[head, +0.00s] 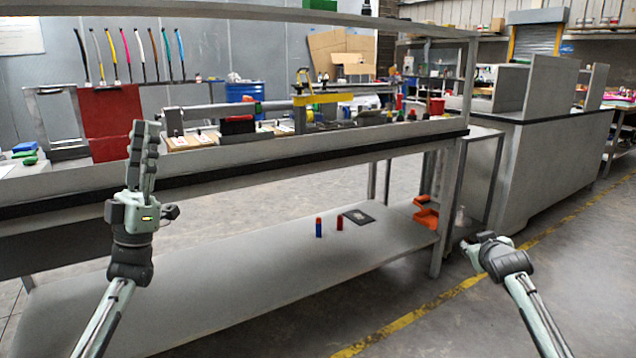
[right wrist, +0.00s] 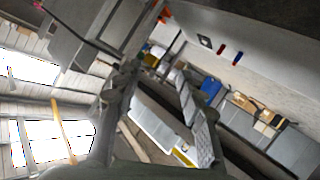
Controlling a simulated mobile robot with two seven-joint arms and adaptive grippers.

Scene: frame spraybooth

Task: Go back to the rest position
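My left gripper (head: 145,140) is raised at the left of the head view, in front of the long grey workbench (head: 330,148), with its fingers pointing up. Its fingers overlap from this side, so any gap between them is hidden. I see nothing held in it. My right gripper (head: 477,244) is at the lower right of the head view, over the floor beside the bench's end. In the right wrist view its two fingers (right wrist: 157,82) stand apart with nothing between them.
A red bottle (head: 339,223), a blue bottle (head: 318,228) and a dark flat plate (head: 358,216) are on the lower shelf (head: 260,275). Orange bins (head: 427,214) are at its right end. A grey counter (head: 560,150) stands at the right. Floor in front at right is clear.

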